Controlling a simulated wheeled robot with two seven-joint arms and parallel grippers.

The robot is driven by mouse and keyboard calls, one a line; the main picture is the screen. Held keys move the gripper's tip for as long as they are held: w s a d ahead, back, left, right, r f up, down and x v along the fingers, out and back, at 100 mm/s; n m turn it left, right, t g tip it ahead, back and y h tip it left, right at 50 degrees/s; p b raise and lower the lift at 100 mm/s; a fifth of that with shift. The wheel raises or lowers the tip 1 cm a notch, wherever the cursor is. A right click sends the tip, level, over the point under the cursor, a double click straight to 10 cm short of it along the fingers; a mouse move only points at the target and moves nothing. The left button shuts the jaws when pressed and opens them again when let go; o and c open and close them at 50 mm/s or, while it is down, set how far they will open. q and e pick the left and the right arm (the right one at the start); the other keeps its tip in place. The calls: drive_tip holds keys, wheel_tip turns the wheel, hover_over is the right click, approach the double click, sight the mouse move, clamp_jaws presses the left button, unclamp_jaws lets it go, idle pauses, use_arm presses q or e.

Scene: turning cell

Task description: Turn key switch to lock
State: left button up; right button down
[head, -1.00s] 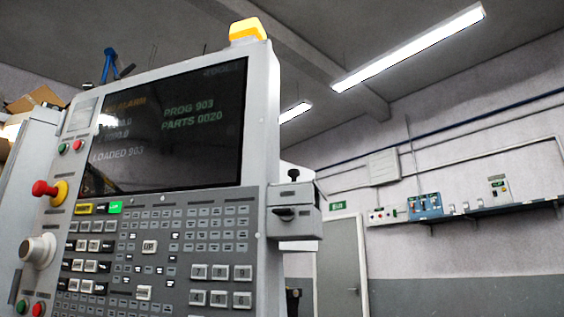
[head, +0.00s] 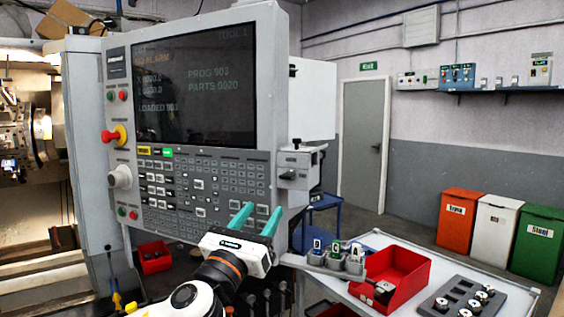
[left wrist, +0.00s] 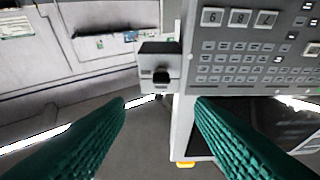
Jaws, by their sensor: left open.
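A small grey box (head: 301,164) with a black key-like knob (head: 288,175) juts from the right edge of the control panel; I take it as the key switch. In the left wrist view, which is upside down, the box (left wrist: 158,58) and its black knob (left wrist: 161,76) show between and beyond my fingertips. I cannot read any lock mark. My left gripper (head: 257,214), with teal fingers, is open and empty, in front of and below the box, apart from it. Its fingers also show in the left wrist view (left wrist: 160,108). My right gripper is not in view.
The control panel (head: 190,183) carries a screen (head: 195,85), keys and a red emergency button (head: 112,136). Below right, a table (head: 420,258) holds a red bin (head: 398,268) and a dark tray (head: 447,307). Waste bins (head: 497,232) stand by the wall.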

sight(285, 179)
use_arm(q)
drive_tip(key=p+x, duration=0.3)
drive_tip(key=x, duration=0.9)
drive_tip(key=shift+w+f, duration=0.2)
drive_tip(key=shift+c, duration=0.6)
drive_tip(key=c, duration=0.9)
